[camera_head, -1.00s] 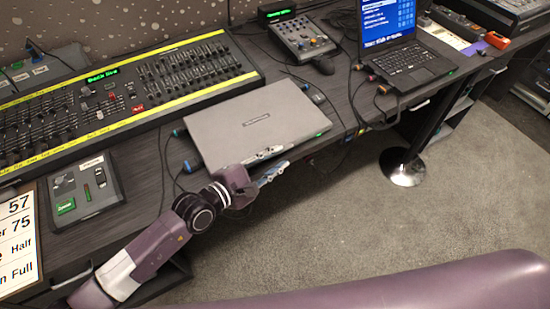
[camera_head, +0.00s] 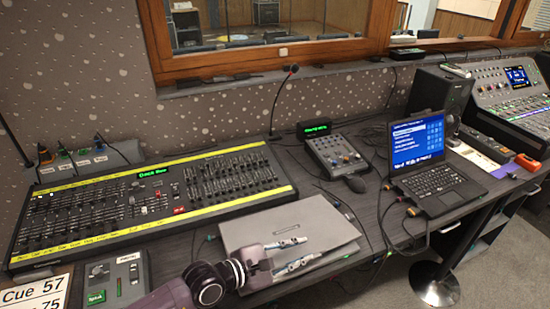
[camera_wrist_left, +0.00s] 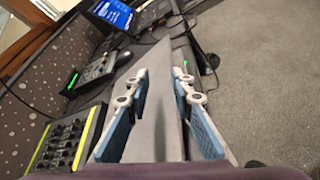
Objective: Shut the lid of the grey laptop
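The grey laptop (camera_head: 283,219) lies on the desk in the head view, its lid flat with a small dark logo on top. The lid looks shut or nearly so; I cannot tell whether a small gap is left at the front. My left gripper (camera_head: 293,255) is at the laptop's front edge, its two fingers apart, one showing over the lid and one near the edge. In the left wrist view my fingers (camera_wrist_left: 165,92) are open with the laptop's grey surface (camera_wrist_left: 155,75) between them; contact is unclear. My right gripper is not in view.
A fader console (camera_head: 150,200) stands left of the laptop and a small mixer (camera_head: 336,152) behind it. An open black laptop (camera_head: 440,185) is to the right. Open floor lies in front of the desk.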

